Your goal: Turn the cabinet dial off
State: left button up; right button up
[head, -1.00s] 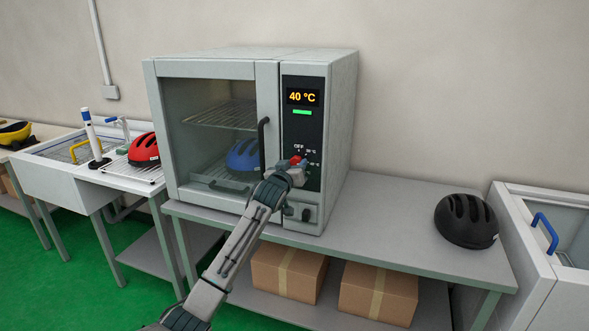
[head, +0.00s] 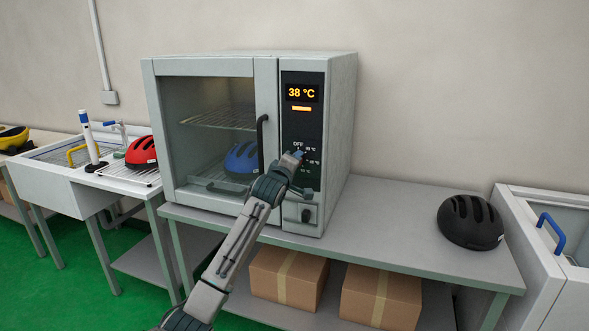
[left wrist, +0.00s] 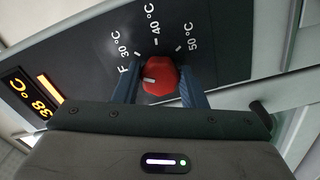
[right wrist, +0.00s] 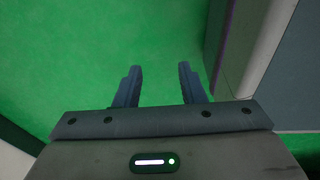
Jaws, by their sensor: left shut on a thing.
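The grey cabinet (head: 268,120) stands on a table with its glass door shut. Its black panel shows 38 °C over an orange bar. The red dial (left wrist: 161,76) sits between the blue fingers of my left gripper (left wrist: 160,88), which is shut on it. The dial's white mark points left in the left wrist view, towards a partly hidden label ending in F, away from 40 °C. In the head view, my left gripper (head: 297,160) hides most of the dial. My right gripper (right wrist: 158,85) is open and empty above the green floor.
A blue helmet (head: 243,158) is inside the cabinet. A black helmet (head: 470,221) lies on the table (head: 400,215) to the right. A red helmet (head: 142,152) is on a rack at the left. Two boxes sit on the lower shelf.

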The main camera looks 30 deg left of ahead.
pick_arm(q)
jog(key=shift+r+n+b, duration=0.15)
jog(key=shift+n+b, duration=1.4)
jog(key=shift+n, duration=1.75)
pick_arm(e)
jog(key=w+a+r, duration=0.1)
jog(key=w+r, duration=0.4)
jog(key=w, duration=0.3)
jog(key=shift+w+a+r, duration=0.15)
jog(key=shift+w+r, duration=0.05)
jog(key=shift+w, duration=0.2)
pick_arm(q)
jog(key=o, duration=1)
jog(key=shift+s, duration=0.1)
jog(key=b+v, duration=0.2)
jog(key=v, duration=0.8)
jog(key=shift+s, duration=0.3)
pick_arm(e)
jog(key=w+r, duration=0.4)
jog(key=r, duration=0.2)
jog(key=shift+a, duration=0.45)
jog(key=shift+r, duration=0.1)
